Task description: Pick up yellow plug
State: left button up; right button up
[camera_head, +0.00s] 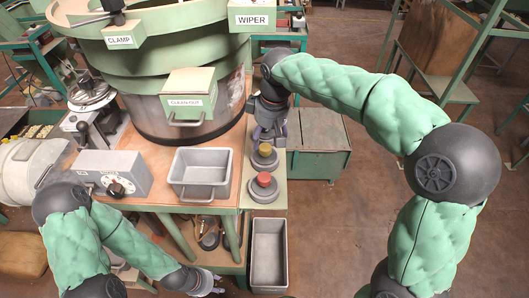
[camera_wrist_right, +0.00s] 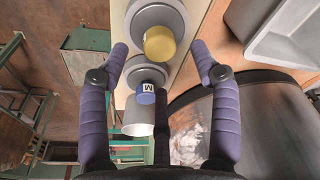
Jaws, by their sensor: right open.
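The yellow plug (camera_head: 265,150) sits upright on a round grey base on the narrow right-hand ledge, behind the red plug (camera_head: 263,179). In the right wrist view the yellow plug (camera_wrist_right: 160,43) shows between and slightly beyond the fingertips of my right gripper (camera_wrist_right: 160,52). That gripper is open and empty, and no finger visibly touches the plug. In the head view my right gripper (camera_head: 268,135) hangs just behind the yellow plug. My left gripper (camera_head: 207,285) is low at the bottom, in front of the table; its fingers are too small to read.
A blue plug marked M (camera_wrist_right: 146,93) shows near my right gripper's dark middle finger. A grey bin (camera_head: 200,196) stands on the table beside the ledge, and another bin (camera_head: 268,283) is in front. The large green hopper (camera_head: 175,55) stands close to the left of my right gripper.

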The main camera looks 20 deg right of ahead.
aim_at(265, 146)
jog(key=shift+w+a+f, duration=0.1)
jog(key=shift+w+f, duration=0.1)
jog(key=shift+f, duration=1.15)
jog(key=shift+w+a+f, duration=0.1)
jog(key=shift+w+f, duration=0.1)
jog(key=shift+f, duration=1.1)
grip_shut()
